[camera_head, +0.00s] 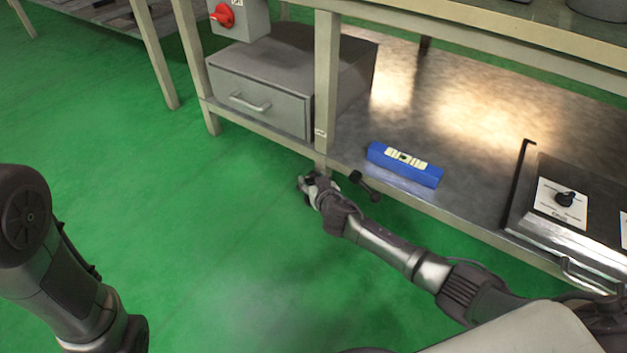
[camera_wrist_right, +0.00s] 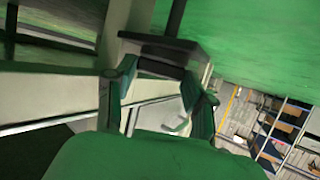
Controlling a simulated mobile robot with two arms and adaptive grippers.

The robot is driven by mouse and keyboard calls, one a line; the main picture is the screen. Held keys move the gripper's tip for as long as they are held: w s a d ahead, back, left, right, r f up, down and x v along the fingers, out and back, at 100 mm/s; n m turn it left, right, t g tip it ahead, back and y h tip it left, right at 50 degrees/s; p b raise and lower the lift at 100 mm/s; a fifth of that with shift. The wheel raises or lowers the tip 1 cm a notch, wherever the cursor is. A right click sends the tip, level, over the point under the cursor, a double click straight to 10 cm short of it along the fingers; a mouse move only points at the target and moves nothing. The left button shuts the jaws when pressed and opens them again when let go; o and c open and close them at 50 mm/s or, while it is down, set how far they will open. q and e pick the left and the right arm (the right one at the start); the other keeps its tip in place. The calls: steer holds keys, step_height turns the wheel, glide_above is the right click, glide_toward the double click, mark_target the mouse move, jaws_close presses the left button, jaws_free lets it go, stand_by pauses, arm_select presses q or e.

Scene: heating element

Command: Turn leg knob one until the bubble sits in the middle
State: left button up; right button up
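My right gripper (camera_head: 308,188) is low at the foot of the table leg (camera_head: 326,90) and hides the leg's lower end and any knob there. In the right wrist view, my right gripper's fingers (camera_wrist_right: 157,85) stand apart on either side of a dark round part (camera_wrist_right: 160,68) under a dark plate. Whether they press on it is unclear. My left gripper is out of view.
A grey drawer unit (camera_head: 262,103) stands on the shelf (camera_head: 465,125) at left, below a box with a red switch (camera_head: 222,15). The green floor left of the table is clear.

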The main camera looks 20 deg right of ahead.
steer(key=c, duration=0.3)
steer(key=shift+d+r+n+y+p, duration=0.15)
steer(key=shift+d+n+y+p, duration=0.05)
steer(key=shift+n+y+p, duration=0.35)
steer(key=shift+c, duration=0.2)
steer(key=shift+d+r+n+g+y+p, duration=0.1)
steer(key=shift+n+g+y+p, duration=0.2)
steer(key=shift+n+y+p, duration=0.6)
steer(key=shift+f+n+g+y+p, duration=0.15)
steer(key=shift+n+y+p, duration=0.3)
steer(key=shift+y, duration=0.15)
steer(key=shift+f+n+g+y+p, duration=0.1)
steer(key=shift+n+g+y+p, duration=0.05)
steer(key=shift+n+y+p, duration=0.35)
steer(key=o, duration=1.2)
steer(key=shift+c, duration=0.2)
steer(key=shift+f+b, duration=0.1)
steer(key=shift+b, duration=0.2)
